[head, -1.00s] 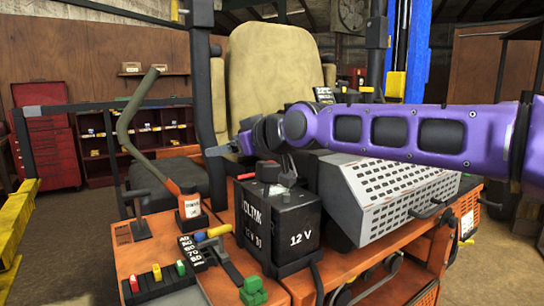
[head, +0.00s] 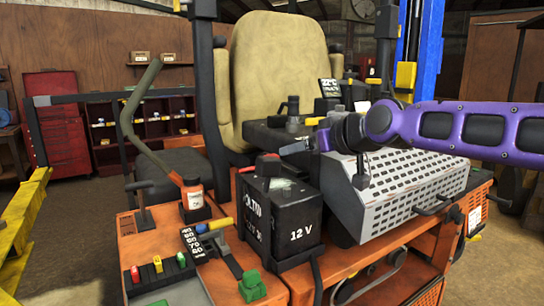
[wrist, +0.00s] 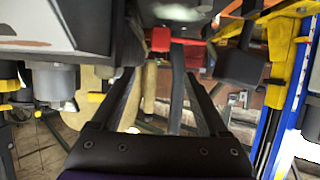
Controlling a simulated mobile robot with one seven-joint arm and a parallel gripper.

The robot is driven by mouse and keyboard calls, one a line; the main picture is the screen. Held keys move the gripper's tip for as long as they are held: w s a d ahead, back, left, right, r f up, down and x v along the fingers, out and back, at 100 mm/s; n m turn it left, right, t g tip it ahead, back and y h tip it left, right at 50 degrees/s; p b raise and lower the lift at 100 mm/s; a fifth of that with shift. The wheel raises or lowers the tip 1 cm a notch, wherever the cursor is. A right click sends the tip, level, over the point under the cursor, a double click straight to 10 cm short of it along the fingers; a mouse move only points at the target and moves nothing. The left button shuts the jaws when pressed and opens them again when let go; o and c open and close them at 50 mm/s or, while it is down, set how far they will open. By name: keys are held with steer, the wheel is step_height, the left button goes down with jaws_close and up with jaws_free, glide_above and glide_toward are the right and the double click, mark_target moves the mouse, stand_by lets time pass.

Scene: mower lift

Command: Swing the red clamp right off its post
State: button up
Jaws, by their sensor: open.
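The black 12 V battery (head: 283,222) stands on the orange mower deck. The red clamp (head: 268,164) sits at the back left of the battery's top; the post under it is hidden. My gripper (head: 296,148) is open and empty, above and to the right of the red clamp in the head view, apart from it. In the wrist view the clamp (wrist: 160,39) shows beyond the fingertips, roughly between the open fingers (wrist: 160,80). How deep the gap is, I cannot tell.
A perforated grey cover (head: 400,190) lies right of the battery. A bent lever (head: 135,130) and the tan seat (head: 275,75) stand behind and left. A green block (head: 251,287) and coloured switches (head: 157,265) are in front.

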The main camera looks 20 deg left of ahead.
mark_target(272, 155)
steer(key=x, duration=1.4)
steer(key=shift+r, duration=0.1)
jaws_close()
stand_by(0.4)
stand_by(1.0)
